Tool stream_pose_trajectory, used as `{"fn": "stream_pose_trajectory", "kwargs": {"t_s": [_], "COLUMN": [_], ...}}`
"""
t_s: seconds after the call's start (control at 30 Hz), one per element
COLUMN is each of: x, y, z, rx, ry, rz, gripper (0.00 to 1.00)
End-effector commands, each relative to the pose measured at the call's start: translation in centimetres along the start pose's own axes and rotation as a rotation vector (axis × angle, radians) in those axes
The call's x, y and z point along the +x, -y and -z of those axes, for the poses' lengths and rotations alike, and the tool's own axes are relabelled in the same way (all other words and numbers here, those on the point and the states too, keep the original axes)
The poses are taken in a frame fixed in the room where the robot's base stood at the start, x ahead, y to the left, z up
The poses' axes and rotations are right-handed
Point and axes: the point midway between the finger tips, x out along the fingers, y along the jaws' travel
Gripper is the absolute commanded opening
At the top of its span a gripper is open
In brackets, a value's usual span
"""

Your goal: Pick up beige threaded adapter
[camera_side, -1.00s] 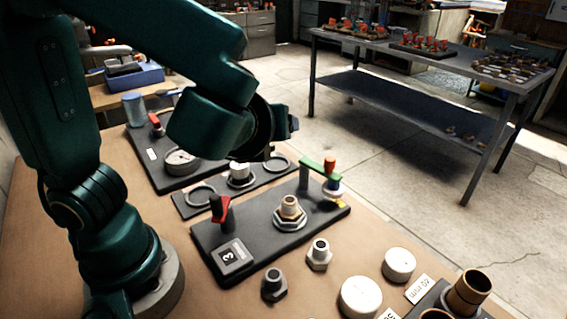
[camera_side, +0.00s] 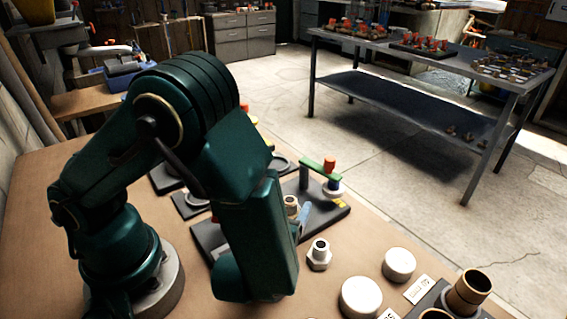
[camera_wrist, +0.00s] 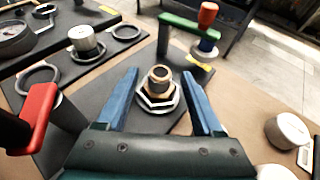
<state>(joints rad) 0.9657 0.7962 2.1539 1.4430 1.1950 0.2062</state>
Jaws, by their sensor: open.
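The beige threaded adapter (camera_wrist: 159,80) stands upright on a hex fitting on the dark plate (camera_wrist: 110,112). In the side view only the adapter's top (camera_side: 291,203) shows beside my arm. My gripper (camera_wrist: 165,88) is open in the wrist view. Its two blue fingers lie left and right of the adapter in that picture, with nothing held between them. I cannot tell whether the fingers are down at the adapter's height. In the side view my arm hides most of the gripper and much of the plate.
A red-handled post (camera_wrist: 38,115) rises left of my gripper. A green arm with a red knob (camera_wrist: 207,15) stands behind the adapter. A light hex fitting (camera_side: 319,255) and white caps (camera_side: 360,297) stand on the bench to the right. Black plates with rings lie behind.

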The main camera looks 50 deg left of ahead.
Motion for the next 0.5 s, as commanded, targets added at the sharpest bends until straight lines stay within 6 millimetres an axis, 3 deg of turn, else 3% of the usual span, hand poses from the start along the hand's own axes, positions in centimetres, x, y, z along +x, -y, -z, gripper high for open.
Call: {"fn": "stream_pose_trajectory", "kwargs": {"t_s": [0.5], "x": [4.9], "y": [0.0], "z": [0.1], "rx": [-0.001], "ry": [0.000], "rz": [-0.003], "gripper": [0.68]}}
